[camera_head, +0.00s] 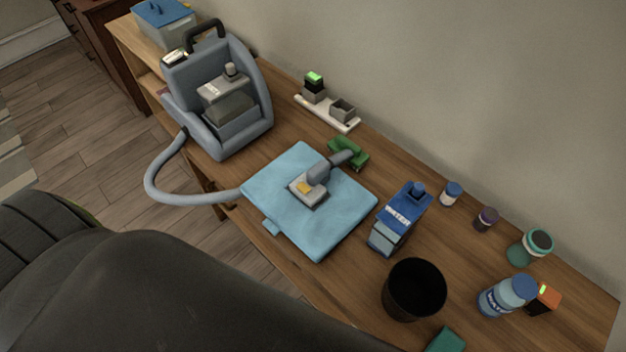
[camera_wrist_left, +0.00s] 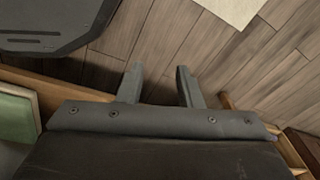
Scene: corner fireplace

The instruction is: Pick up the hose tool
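The hose tool (camera_head: 311,188), a grey head with a yellow patch and a grey handle, lies on a light blue folded cloth (camera_head: 345,217) on the wooden shelf. A grey machine (camera_head: 250,135) with a black carry handle stands to its left, and a pale grey hose (camera_head: 158,180) loops from it down past the shelf edge to the cloth. My left gripper (camera_wrist_left: 158,88) shows in the left wrist view with its two fingers apart and nothing between them, above the wooden floor. Neither gripper shows in the head view.
A blue-lidded bin (camera_head: 165,32) stands at the far left.

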